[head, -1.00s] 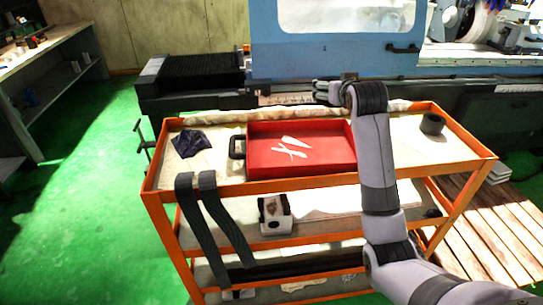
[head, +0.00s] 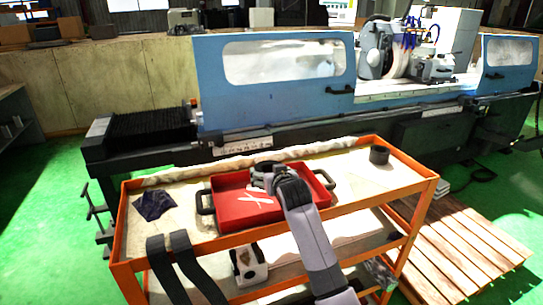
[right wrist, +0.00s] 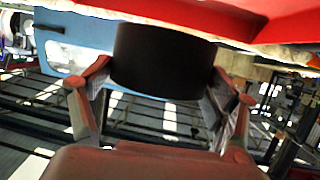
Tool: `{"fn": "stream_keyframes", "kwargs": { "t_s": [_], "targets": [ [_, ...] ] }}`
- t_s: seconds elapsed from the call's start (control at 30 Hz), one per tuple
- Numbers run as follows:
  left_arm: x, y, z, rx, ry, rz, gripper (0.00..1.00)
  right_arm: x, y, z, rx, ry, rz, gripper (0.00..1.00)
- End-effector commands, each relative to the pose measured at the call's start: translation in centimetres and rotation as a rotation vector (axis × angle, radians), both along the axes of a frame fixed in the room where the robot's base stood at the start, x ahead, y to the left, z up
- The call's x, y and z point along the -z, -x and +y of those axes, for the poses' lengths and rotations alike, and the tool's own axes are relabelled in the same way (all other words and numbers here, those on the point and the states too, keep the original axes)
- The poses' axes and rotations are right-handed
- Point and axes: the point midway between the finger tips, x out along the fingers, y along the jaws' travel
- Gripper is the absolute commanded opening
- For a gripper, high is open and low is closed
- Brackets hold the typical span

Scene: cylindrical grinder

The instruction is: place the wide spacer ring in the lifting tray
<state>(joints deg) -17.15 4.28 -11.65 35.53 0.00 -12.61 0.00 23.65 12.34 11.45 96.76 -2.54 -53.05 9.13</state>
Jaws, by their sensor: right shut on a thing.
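The lifting tray (head: 228,218) is red with black side handles and stands on top of the orange cart; white flat pieces lie in it. It also shows along the top of the right wrist view (right wrist: 270,20). My right gripper (head: 266,176) is over the tray in the head view. In the right wrist view its fingers are shut on a wide black cylindrical piece, which looks like the wide spacer ring (right wrist: 163,58). Its bore is hidden, and I cannot tell whether it touches the tray.
Another dark ring (head: 379,154) stands at the cart's right end. The blue grinder (head: 275,80) is behind the cart (head: 345,207).

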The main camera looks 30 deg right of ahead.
Motion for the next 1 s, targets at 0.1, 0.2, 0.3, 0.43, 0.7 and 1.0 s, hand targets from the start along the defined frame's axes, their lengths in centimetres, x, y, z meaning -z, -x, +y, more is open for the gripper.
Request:
{"fn": "stream_keyframes", "kwargs": {
  "t_s": [0.1, 0.2, 0.3, 0.43, 0.7, 1.0],
  "targets": [
    [-0.6, 0.0, 0.4, 0.0, -0.004, 0.0, 0.4, 1.2, -0.1, -0.1, 0.0, 0.005, -0.017, 0.2],
    [-0.7, 0.0, 0.5, -0.002, -0.006, 0.0, 0.4, 2.5, -0.1, -0.1, 0.001, 0.007, -0.017, 0.2],
    [-0.8, 0.0, 0.6, -0.003, -0.007, -0.001, 0.4, 3.1, -0.2, -0.1, 0.001, 0.008, -0.02, 0.2],
    [-0.9, 0.0, 0.6, -0.003, -0.007, -0.001, 0.4, 3.7, -0.2, -0.1, 0.0, 0.006, -0.02, 0.2],
    [-1.4, 0.0, 0.6, -0.003, -0.007, 0.0, 0.4, 6.9, -0.2, -0.1, 0.001, 0.005, -0.018, 0.2],
    [-1.4, 0.0, 0.5, -0.003, -0.006, 0.001, 0.4, 7.7, -0.2, -0.1, 0.0, 0.006, -0.02, 0.2]
  ]
}}
